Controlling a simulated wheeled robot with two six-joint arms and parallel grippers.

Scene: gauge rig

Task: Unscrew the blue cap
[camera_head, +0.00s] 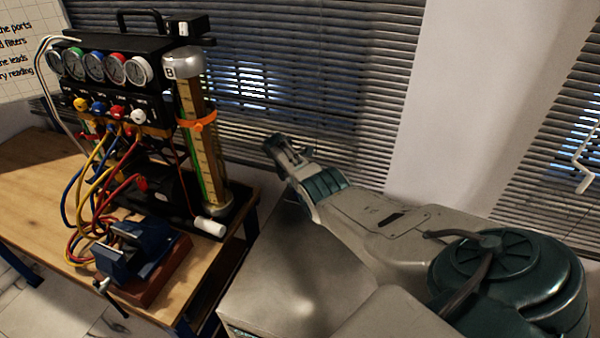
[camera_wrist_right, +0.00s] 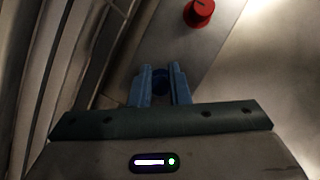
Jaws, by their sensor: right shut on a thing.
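My right gripper (camera_head: 279,150) is at the end of the arm coming in from the right in the head view, right of the gauge rig and in front of the blinds. In the right wrist view, its two bluish fingers (camera_wrist_right: 161,88) are closed around a small dark blue round cap (camera_wrist_right: 160,78). The cap lies against a pale grey panel (camera_wrist_right: 225,45). The fingers hide its sides, and I cannot tell its thread or how far it is turned. In the head view the cap cannot be made out. My left gripper is not in view.
A red cap or knob (camera_wrist_right: 198,12) is on the same panel, beyond the fingers. The gauge rig (camera_head: 110,75) with dials, coloured hoses and a tall cylinder (camera_head: 190,150) stands on the wooden table (camera_head: 30,185). A blue vise (camera_head: 140,255) is at the table's front. Window blinds (camera_head: 320,70) are behind.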

